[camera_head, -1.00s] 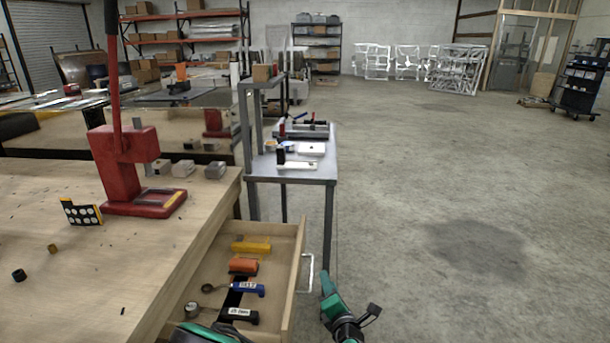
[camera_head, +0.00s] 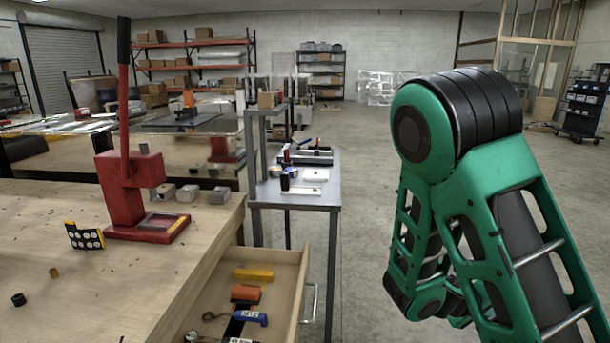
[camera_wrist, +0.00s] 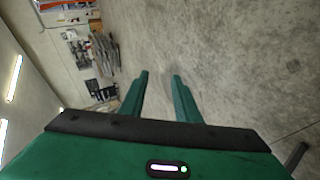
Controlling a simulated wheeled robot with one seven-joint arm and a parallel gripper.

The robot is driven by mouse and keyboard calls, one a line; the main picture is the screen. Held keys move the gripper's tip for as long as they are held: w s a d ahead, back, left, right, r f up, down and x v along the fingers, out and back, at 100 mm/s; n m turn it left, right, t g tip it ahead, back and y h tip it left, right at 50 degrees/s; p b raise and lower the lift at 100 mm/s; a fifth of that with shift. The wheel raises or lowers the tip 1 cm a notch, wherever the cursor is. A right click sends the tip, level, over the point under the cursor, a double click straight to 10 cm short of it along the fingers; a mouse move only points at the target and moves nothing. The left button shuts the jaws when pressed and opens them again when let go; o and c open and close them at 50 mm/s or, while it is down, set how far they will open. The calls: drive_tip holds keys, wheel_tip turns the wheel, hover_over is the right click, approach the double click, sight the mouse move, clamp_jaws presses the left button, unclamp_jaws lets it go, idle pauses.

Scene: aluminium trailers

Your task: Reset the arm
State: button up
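My arm (camera_head: 480,200) is folded up on the right side of the head view, with its green links and black joint large and close. My gripper is not clearly visible in the head view. In the wrist view my gripper (camera_wrist: 160,75) shows two green fingers spread apart with nothing between them. Past the fingers there is only grey floor, with the room tilted on its side.
A wooden workbench (camera_head: 60,230) on the left carries a red press (camera_head: 125,190). Its drawer (camera_head: 285,300) stands open with several tools inside. A grey metal table (camera_head: 300,193) stands behind it. Open floor (camera_head: 365,200) lies to the right.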

drive_tip(key=s+d+r+m+g+y, duration=0.1)
drive_tip(key=s+m+g+y, duration=0.15)
drive_tip(key=s, duration=0.35)
drive_tip(key=s+r+m+g+y, duration=0.2)
drive_tip(key=s+m+y, duration=0.1)
drive_tip(key=s, duration=0.4)
drive_tip(key=s+a+r+m+y, duration=0.2)
drive_tip(key=s+a+r+y, duration=0.4)
drive_tip(key=s, duration=0.6)
wheel_tip(320, 180, up, 3)
drive_tip(key=shift+a+f, duration=0.2)
drive_tip(key=shift+a, duration=0.2)
drive_tip(key=shift+s+a+t, duration=0.1)
drive_tip(key=shift+t, duration=0.15)
